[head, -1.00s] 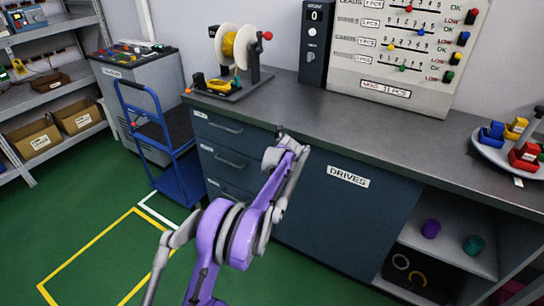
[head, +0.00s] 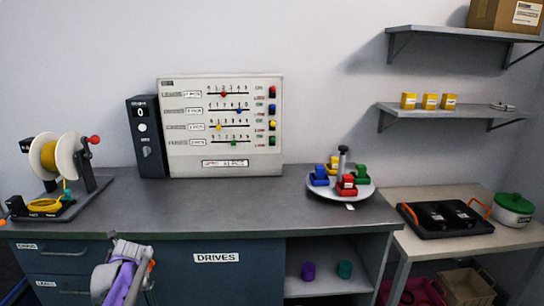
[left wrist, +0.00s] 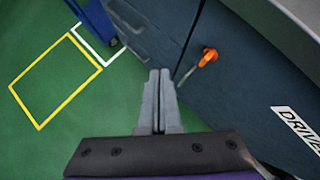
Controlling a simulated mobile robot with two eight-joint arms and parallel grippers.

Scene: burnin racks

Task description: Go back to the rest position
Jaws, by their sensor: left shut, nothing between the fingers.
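My left gripper (left wrist: 159,76) shows in the left wrist view with its two grey fingers together and nothing between them. It hangs in front of the dark blue cabinet, over the green floor. In the head view, the purple and grey end of my left arm (head: 122,272) is at the lower left, before the drawers and the DRIVES door; the fingertips cannot be made out there. My right gripper is not in view.
An orange-ended part (left wrist: 208,57) is close to the cabinet front, right of the fingers. The worktop (head: 240,205) holds a spool stand (head: 60,165), a counter board (head: 222,127) and a round tray (head: 325,192). A side table (head: 450,238) stands right.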

